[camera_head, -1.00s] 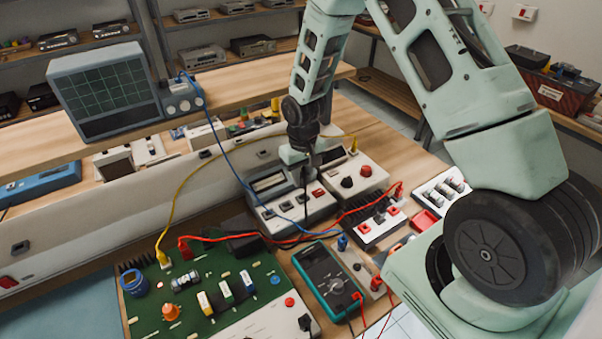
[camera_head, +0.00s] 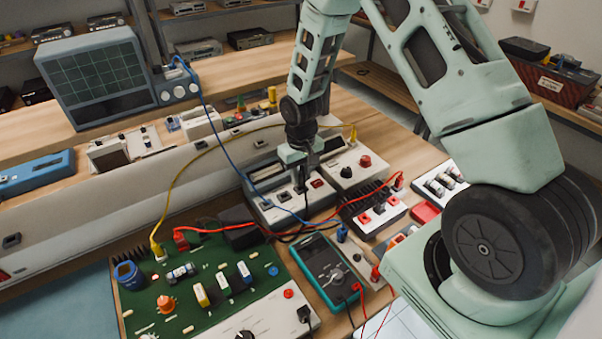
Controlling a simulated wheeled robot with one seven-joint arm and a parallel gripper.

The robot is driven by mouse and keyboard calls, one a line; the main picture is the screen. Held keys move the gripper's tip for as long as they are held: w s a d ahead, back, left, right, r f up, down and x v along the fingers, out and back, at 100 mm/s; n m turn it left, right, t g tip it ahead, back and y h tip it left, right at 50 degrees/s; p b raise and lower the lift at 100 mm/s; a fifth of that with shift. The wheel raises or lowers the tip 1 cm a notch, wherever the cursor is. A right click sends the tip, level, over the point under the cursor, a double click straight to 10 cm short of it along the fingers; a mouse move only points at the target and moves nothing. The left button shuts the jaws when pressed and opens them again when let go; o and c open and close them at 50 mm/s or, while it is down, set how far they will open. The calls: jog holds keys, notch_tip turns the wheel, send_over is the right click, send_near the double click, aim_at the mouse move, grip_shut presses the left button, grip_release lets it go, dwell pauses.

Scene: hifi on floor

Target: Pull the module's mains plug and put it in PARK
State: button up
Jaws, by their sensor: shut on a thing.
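My gripper (camera_head: 301,172) points down over the white socket box (camera_head: 292,212) behind the multimeter. It is shut on a small dark plug (camera_head: 300,187), mostly hidden by the fingers. A black cable runs from it down toward the front of the box. The plug is at or just above the box top; I cannot tell whether it is seated. Dark openings and a red switch (camera_head: 317,183) show on the box. The green circuit module (camera_head: 205,290) lies at the lower left. No PARK lettering is readable.
A teal multimeter (camera_head: 327,268) stands in front of the box. Yellow, blue (camera_head: 222,130) and red leads cross the bench around the gripper.

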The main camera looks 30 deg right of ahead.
jog(key=shift+f+b, duration=0.7)
jog(key=shift+f, duration=0.25)
dwell(1.1)
dwell(0.4)
jog(key=o, duration=1)
notch_tip(320, 180, up, 22)
jog(key=shift+r+p, duration=0.2)
jog(key=shift+p, duration=0.55)
